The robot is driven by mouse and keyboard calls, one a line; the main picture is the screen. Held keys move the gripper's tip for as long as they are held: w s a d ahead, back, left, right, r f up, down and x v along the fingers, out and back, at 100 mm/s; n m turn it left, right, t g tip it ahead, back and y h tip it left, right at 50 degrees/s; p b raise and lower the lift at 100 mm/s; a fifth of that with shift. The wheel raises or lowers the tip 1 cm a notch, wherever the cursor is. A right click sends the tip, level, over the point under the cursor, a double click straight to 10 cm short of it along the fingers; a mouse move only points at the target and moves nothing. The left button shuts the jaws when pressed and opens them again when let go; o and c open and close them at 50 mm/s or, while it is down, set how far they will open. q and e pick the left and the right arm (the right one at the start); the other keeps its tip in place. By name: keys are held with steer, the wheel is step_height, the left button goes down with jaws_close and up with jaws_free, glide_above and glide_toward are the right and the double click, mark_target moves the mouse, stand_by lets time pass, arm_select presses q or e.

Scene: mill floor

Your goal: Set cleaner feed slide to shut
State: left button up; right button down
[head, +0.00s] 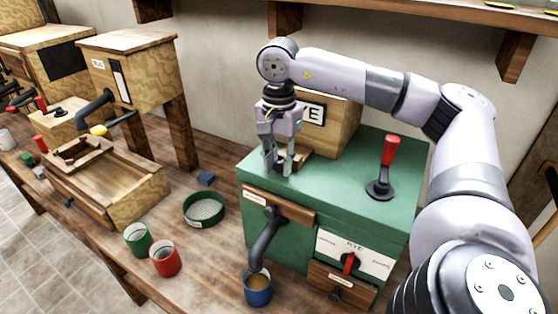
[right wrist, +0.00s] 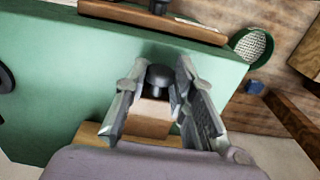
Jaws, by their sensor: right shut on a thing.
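My right gripper (head: 278,168) reaches down onto the top of the green machine (head: 340,185), in front of its wooden hopper (head: 343,128). In the right wrist view, the gripper's fingers (right wrist: 160,95) are closed around a dark knob (right wrist: 158,76). A wooden slide piece (right wrist: 148,118) shows between the fingers, on the hopper side of the knob. The fingers hide part of the knob, and I cannot read a feed slide label. My left gripper is not in view.
A red-handled lever (head: 390,152) stands on the machine top to the right. A spout (head: 265,240) hangs over a blue cup (head: 257,290). A green sieve (head: 204,209), green cup (head: 138,238) and red cup (head: 165,259) stand on the bench. A shelf (head: 430,12) overhangs the back.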

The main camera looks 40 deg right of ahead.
steer(key=d, duration=0.1)
steer(key=w+d, duration=0.1)
steer(key=d, duration=0.3)
steer(key=shift+w+d, duration=0.15)
steer(key=shift+w, duration=0.15)
steer(key=shift+r, duration=0.1)
steer(key=c, duration=1.4)
jaws_free()
steer(key=shift+s+r, duration=0.1)
steer(key=shift+o, duration=0.2)
